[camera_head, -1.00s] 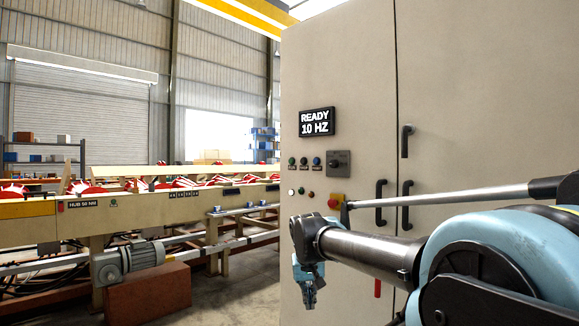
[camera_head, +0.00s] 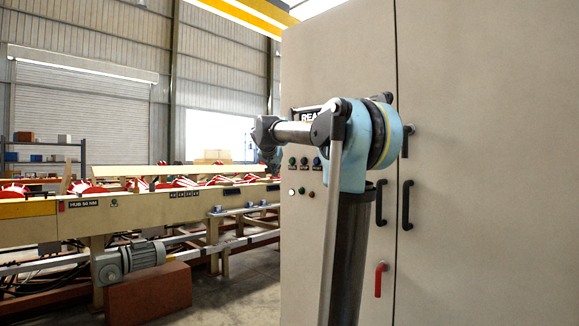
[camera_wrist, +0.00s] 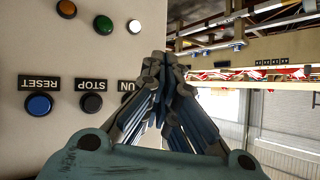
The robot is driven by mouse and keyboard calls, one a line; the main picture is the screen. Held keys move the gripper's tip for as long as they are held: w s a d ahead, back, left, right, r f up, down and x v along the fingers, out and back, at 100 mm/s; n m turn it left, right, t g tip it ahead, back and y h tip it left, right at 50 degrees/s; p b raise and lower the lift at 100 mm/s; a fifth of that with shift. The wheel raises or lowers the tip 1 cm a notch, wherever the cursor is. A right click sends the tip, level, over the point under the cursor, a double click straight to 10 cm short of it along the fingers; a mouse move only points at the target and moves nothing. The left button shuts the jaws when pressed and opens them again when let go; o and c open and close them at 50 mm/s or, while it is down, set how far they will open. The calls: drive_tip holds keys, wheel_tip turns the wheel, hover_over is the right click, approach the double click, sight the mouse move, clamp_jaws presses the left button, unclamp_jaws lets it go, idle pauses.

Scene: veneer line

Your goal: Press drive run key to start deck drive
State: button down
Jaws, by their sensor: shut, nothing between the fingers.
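The drive run key (camera_head: 292,161) is the green leftmost button in a row of three on the beige cabinet (camera_head: 340,60). In the wrist view, which is upside down, its label (camera_wrist: 127,86) shows only "UN", and my gripper hides the key. The black STOP button (camera_wrist: 91,104) and blue RESET button (camera_wrist: 38,104) show beside it. My gripper (camera_wrist: 163,60) is shut and empty, its fingers in front of the run key's side of the panel. I cannot tell whether it touches.
A display (camera_head: 307,115) reading "REA" is partly covered by my arm. Small lamps (camera_head: 301,190) sit below the buttons. Black door handles (camera_head: 407,205) and a red handle (camera_head: 379,280) stick out at right. A conveyor deck (camera_head: 140,208) with red-and-white rollers runs at left.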

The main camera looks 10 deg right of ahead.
sight(291, 161)
drive_tip(key=shift+t, duration=0.4)
drive_tip(key=w+r, duration=0.1)
drive_tip(key=w+a+r, duration=0.1)
drive_tip(key=w+r, duration=0.1)
drive_tip(key=shift+w+a, duration=0.25)
drive_tip(key=shift+a, duration=0.1)
drive_tip(key=shift+d, duration=0.1)
drive_tip(key=w+d, duration=0.5)
drive_tip(key=d, duration=0.2)
drive_tip(key=shift+w+d, duration=0.1)
idle(1.2)
drive_tip(key=shift+w+d, duration=0.2)
drive_tip(key=shift+w+d, duration=0.25)
drive_tip(key=shift+d, duration=0.1)
idle(1.0)
drive_tip(key=shift+s+a, duration=0.5)
drive_tip(key=shift+a, duration=0.2)
